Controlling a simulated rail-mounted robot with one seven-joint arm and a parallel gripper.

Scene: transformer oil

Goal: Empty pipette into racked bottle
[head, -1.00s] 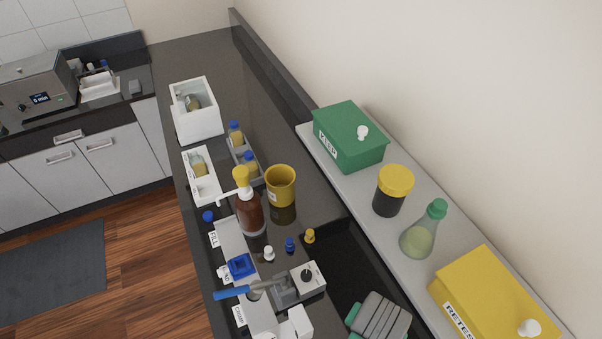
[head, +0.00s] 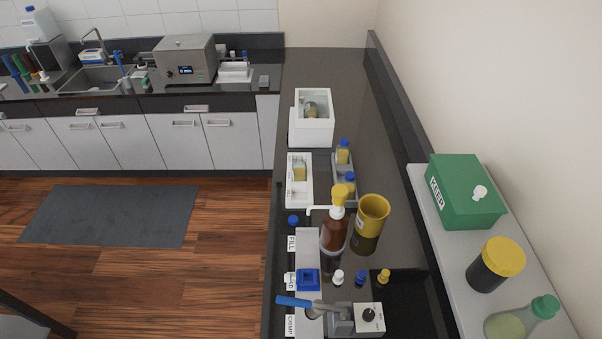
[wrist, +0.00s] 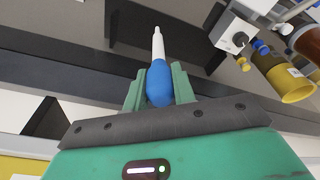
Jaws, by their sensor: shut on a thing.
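In the wrist view my gripper (wrist: 159,88) is shut on the pipette, its green fingers on either side of the blue bulb (wrist: 159,84). The pale pipette tip (wrist: 158,43) points away from the gripper. My gripper does not show in the head view. A grey rack (head: 338,189) holds bottles with blue caps and yellow liquid; a far bottle (head: 343,151) and a near bottle (head: 349,182) show. A white tray (head: 293,196) left of it holds an uncapped bottle (head: 300,169) of yellowish liquid. The liquid inside the pipette cannot be made out.
A brown pump bottle (head: 334,234) and yellow cup (head: 366,226) stand near the rack. A white foam box (head: 311,136) stands behind. A crimping tool (head: 310,306) and knob box (head: 370,317) are in front. A shelf with a green box (head: 468,197) runs along the right.

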